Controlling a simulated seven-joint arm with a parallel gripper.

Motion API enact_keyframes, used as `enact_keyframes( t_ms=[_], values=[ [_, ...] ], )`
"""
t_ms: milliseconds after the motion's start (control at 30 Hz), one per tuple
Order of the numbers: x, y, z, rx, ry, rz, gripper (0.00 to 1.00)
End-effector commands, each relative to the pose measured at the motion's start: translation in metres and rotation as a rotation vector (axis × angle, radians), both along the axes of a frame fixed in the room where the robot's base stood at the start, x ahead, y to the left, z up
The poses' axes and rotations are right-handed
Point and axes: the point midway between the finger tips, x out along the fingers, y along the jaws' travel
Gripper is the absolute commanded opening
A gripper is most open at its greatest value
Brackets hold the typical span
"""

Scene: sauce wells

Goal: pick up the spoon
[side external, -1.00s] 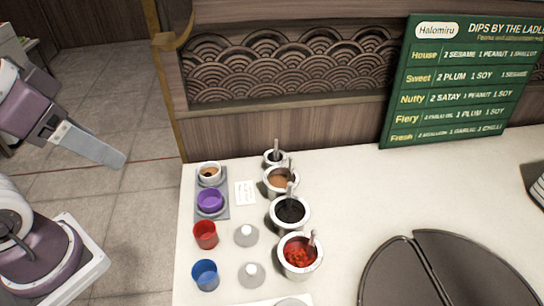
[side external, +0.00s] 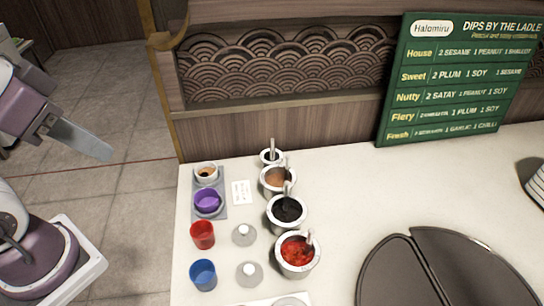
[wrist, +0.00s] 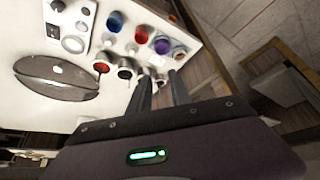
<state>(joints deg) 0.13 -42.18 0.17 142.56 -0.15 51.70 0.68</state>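Several sauce wells stand in a row on the white counter, each with a grey spoon handle sticking up. One spoon (side external: 310,237) leans in the red sauce well (side external: 296,254). Another spoon (side external: 287,187) is in the black sauce well (side external: 286,213). Another spoon (side external: 287,172) is in the brown sauce well (side external: 274,182); a further spoon (side external: 272,145) is in the small back well. The spoon bowls are hidden. My gripper (wrist: 160,84) shows two dark fingers apart with nothing between them. In the side view it is left of the counter, away from the spoons.
A red cup (side external: 202,234), a blue cup (side external: 203,275) and a purple cup (side external: 208,203) stand left of the wells. Grey lids (side external: 244,235) lie between. A dark round two-part cover (side external: 388,272) is at the front right. A green menu board (side external: 455,82) stands behind.

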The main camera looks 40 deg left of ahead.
Motion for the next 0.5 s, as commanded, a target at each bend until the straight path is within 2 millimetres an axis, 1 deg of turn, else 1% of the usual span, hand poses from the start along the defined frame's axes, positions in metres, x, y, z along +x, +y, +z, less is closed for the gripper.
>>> enact_keyframes(
  t_ms=[67, 133, 167, 200, 267, 300, 367, 400, 467, 500],
  values=[
    [0.017, -0.002, 0.010, -0.001, 0.028, -0.043, 0.24],
    [0.049, -0.005, 0.022, 0.002, 0.073, -0.120, 0.24],
    [0.067, -0.006, 0.027, 0.006, 0.094, -0.161, 0.24],
    [0.093, -0.008, 0.030, 0.013, 0.123, -0.221, 0.24],
    [0.134, -0.011, 0.029, 0.027, 0.166, -0.310, 0.24],
    [0.162, -0.013, 0.023, 0.041, 0.194, -0.373, 0.24],
    [0.205, -0.017, 0.007, 0.067, 0.236, -0.469, 0.24],
    [0.233, -0.020, -0.009, 0.088, 0.264, -0.536, 0.24],
    [0.272, -0.025, -0.039, 0.125, 0.304, -0.643, 0.24],
    [0.294, -0.030, -0.061, 0.149, 0.330, -0.715, 0.24]
  ],
)
